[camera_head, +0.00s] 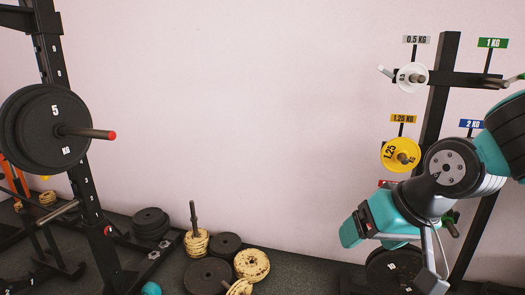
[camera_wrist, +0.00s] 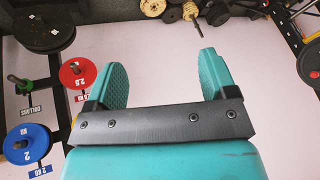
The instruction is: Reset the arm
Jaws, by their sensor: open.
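My gripper (camera_head: 352,231) is at the lower right of the head view, in front of the plate rack (camera_head: 437,110). In the wrist view my gripper (camera_wrist: 163,62) shows two teal fingers spread wide, with only the pale wall and floor area seen between them. It holds nothing. The arm comes in from the right edge of the head view and is bent. It hides part of the rack and its lower plates.
The rack carries a white plate (camera_head: 412,76), a yellow 1.25 plate (camera_head: 401,154) and a large black plate (camera_head: 395,272). A red plate (camera_wrist: 77,72) and a blue plate (camera_wrist: 27,143) show in the wrist view. A black 5 KG plate (camera_head: 46,128) hangs at left. Loose plates (camera_head: 208,276) lie on the floor.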

